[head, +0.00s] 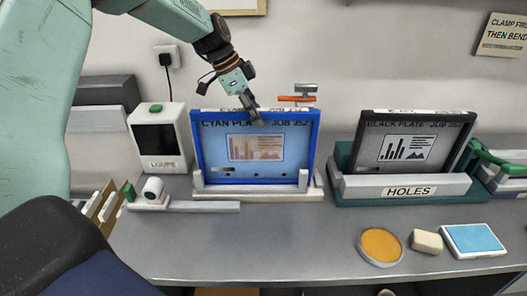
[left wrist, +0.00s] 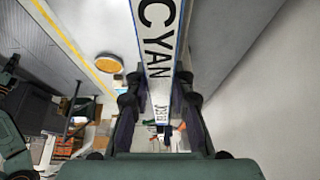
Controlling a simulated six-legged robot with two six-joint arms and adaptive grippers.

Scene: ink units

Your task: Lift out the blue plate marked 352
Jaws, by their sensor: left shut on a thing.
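The blue plate (head: 214,165) reads "CYAN PLATE JOB 352" and stands upright in a pale stand (head: 262,195) at the back of the bench. Its lower edge is behind the stand's front lip. My left gripper (head: 257,119) comes down from above and is shut on the plate's top edge, near the middle. In the left wrist view, the white top edge (left wrist: 158,45) with the word "CYAN" runs between the fingers of my left gripper (left wrist: 163,112).
A red-handled clamp (head: 297,98) is just behind the blue plate. A LOUPE box (head: 160,138) stands left. An orange dish (head: 381,246), a sponge and a blue pad lie front right.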

